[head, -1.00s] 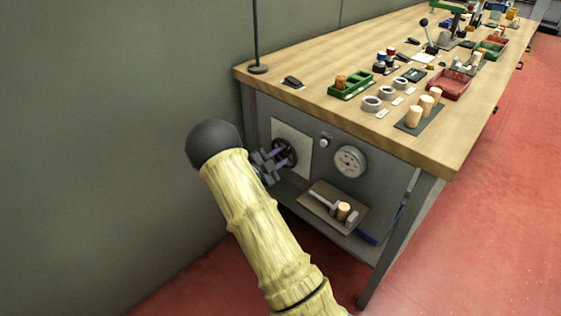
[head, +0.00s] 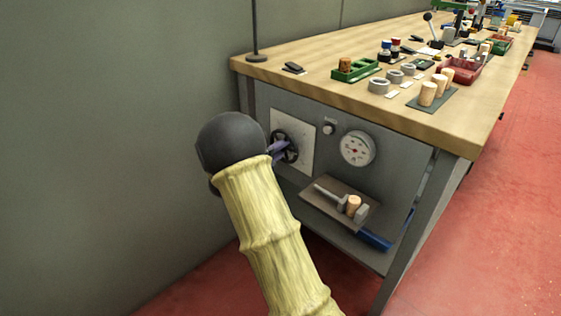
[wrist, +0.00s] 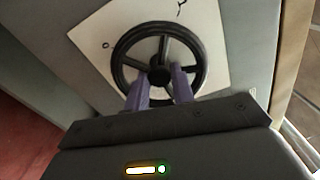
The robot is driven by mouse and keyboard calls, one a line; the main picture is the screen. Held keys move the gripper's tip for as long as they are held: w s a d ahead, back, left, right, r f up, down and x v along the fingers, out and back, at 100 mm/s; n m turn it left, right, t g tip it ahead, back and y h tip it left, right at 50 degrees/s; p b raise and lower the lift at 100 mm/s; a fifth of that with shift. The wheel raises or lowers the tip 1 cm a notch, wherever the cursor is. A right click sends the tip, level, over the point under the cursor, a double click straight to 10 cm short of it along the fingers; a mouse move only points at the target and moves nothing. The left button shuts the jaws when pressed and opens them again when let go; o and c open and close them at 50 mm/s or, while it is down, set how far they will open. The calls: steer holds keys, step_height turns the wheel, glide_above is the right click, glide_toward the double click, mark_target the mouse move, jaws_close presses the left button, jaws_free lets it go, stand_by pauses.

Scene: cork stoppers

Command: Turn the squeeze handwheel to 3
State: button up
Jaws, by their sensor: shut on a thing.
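The squeeze handwheel (head: 284,147) is a black spoked wheel on a white dial plate (head: 304,141) at the left of the bench's side panel. In the wrist view the handwheel (wrist: 158,62) fills the upper middle, with marks on its white plate (wrist: 205,22), one of them a 0 at the left. In the head view my gripper (head: 278,149) is mostly hidden behind my arm.
A round gauge (head: 357,148) and a small knob (head: 328,128) sit right of the wheel. Below, a small shelf (head: 318,205) holds a cork and a grey tool. The wooden bench top (head: 330,98) overhangs above with trays and corks. A wall stands close on the left.

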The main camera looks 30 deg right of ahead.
steer(key=m+b, duration=0.2)
steer(key=b, duration=0.2)
steer(key=m+b, duration=0.3)
steer(key=b, duration=0.2)
steer(key=f+m+b, duration=0.1)
steer(key=m+b, duration=0.2)
steer(key=b, duration=0.1)
steer(key=shift+a+b, duration=0.1)
steer(key=shift+b, duration=0.2)
steer(key=shift+w+r+m+b, duration=0.1)
steer(key=shift+r+m+b, duration=0.15)
steer(key=shift+m+b, duration=0.4)
steer(key=shift+r, duration=0.1)
steer(key=o, duration=0.7)
